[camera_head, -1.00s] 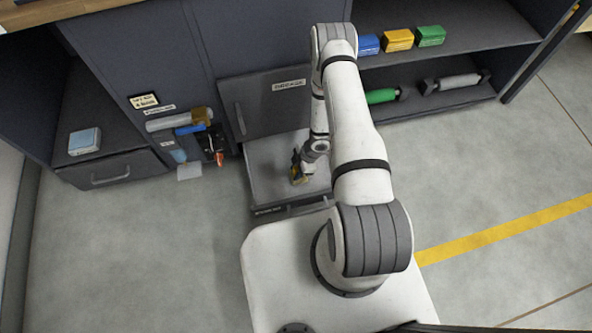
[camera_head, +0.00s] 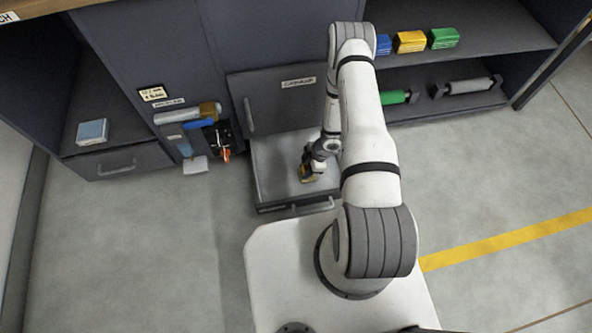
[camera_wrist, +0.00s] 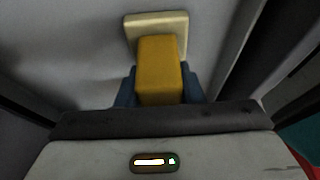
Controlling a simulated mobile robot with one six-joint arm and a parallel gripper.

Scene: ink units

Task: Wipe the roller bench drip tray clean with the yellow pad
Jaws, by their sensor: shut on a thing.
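My gripper (camera_head: 312,172) is down in the drip tray (camera_head: 272,178), a shallow grey drawer-like tray with a handle at its front, pulled out below a labelled panel. In the wrist view my gripper (camera_wrist: 160,92) is shut on the yellow pad (camera_wrist: 158,60), a yellow block with a paler flat base. The base lies against or just above the grey tray floor (camera_wrist: 85,40); I cannot tell which. The pad (camera_head: 307,178) shows small in the head view. No clear stain shows on the visible tray floor; my arm hides its right part.
Left of the tray, a rack holds a roll (camera_head: 180,115) and tools. A drawer with a light-blue box (camera_head: 92,132) stands further left. Shelves at right hold blue, yellow and green boxes (camera_head: 443,38) and rollers (camera_head: 468,86). The floor (camera_head: 170,250) at left is clear.

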